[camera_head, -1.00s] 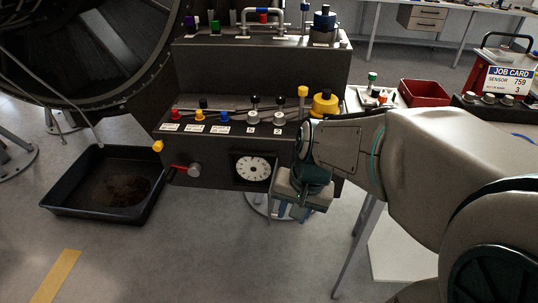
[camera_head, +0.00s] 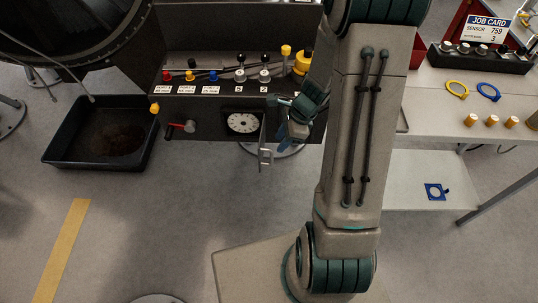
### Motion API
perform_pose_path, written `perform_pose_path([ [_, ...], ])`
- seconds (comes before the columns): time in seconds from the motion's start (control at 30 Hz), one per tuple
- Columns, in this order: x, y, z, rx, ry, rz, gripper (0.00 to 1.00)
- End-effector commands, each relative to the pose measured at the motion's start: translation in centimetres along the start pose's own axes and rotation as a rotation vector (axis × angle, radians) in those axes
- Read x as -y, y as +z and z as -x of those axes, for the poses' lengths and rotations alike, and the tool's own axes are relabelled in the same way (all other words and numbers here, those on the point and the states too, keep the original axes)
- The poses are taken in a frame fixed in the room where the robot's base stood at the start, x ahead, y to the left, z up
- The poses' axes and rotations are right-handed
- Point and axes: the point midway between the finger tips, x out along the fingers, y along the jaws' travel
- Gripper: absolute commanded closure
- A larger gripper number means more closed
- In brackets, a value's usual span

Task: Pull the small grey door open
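The small grey door (camera_head: 263,135) is on the front of the dark console, at the right side of the white dial. It stands swung out from the panel and is seen nearly edge-on, with a pale loop-shaped handle (camera_head: 266,156) at its near end. The dial (camera_head: 242,123) shows uncovered in its opening. My gripper (camera_head: 290,122) is just right of the door, close to the console front. It looks apart from the handle. Its fingertips are small and partly hidden, so I cannot tell whether they are open.
A red-handled lever (camera_head: 188,126) and yellow knob (camera_head: 155,108) are left of the dial. Several coloured knobs stand on the console ledge above. A black drip tray (camera_head: 60,163) lies on the floor at left. A white table (camera_head: 440,100) is at right. Floor before the console is clear.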

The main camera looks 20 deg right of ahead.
Motion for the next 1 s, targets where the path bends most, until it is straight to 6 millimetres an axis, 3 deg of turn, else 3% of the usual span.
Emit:
perform_pose_path([
  [0.3, -0.1, -0.1, -6.2, 0.001, 0.005, -0.001, 0.68],
  [0.5, -0.1, -0.1, -8.6, 0.0, 0.002, 0.0, 0.68],
  [0.97, -0.1, 0.0, -9.7, -0.001, 0.0, 0.001, 0.68],
  [1.0, -0.1, 0.0, -9.7, -0.001, 0.0, 0.002, 0.73],
])
